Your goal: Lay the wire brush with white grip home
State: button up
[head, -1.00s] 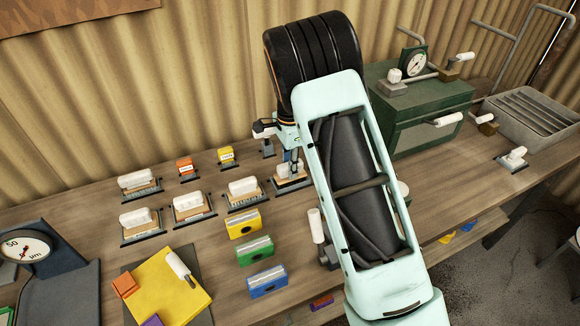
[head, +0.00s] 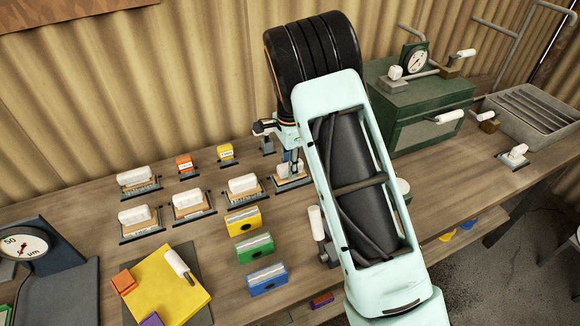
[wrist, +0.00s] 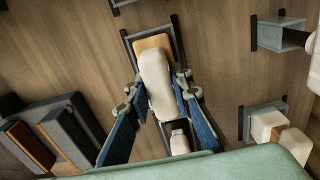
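A wire brush with white grip (wrist: 156,82) and a tan wooden body lies in a dark-framed holder (wrist: 127,36) below my gripper (wrist: 158,84). In the head view this brush shows only partly, under the fingers. My gripper (head: 290,165) is low over that holder, at the right end of the row. Its two blue-padded fingers are apart, one on each side of the white grip. A narrow gap shows on the left; I cannot tell whether the right finger touches. The bristles are hidden.
Several similar white-topped blocks (head: 190,201) sit in holders to the left. Yellow, green and blue boxes (head: 260,248) stand in front. A green cabinet (head: 425,112) with a gauge is at right, and a dial gauge (head: 25,246) at far left.

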jog(key=o, duration=0.5)
jog(key=shift+c, duration=0.2)
notch_tip(320, 180, up, 12)
dwell(0.5)
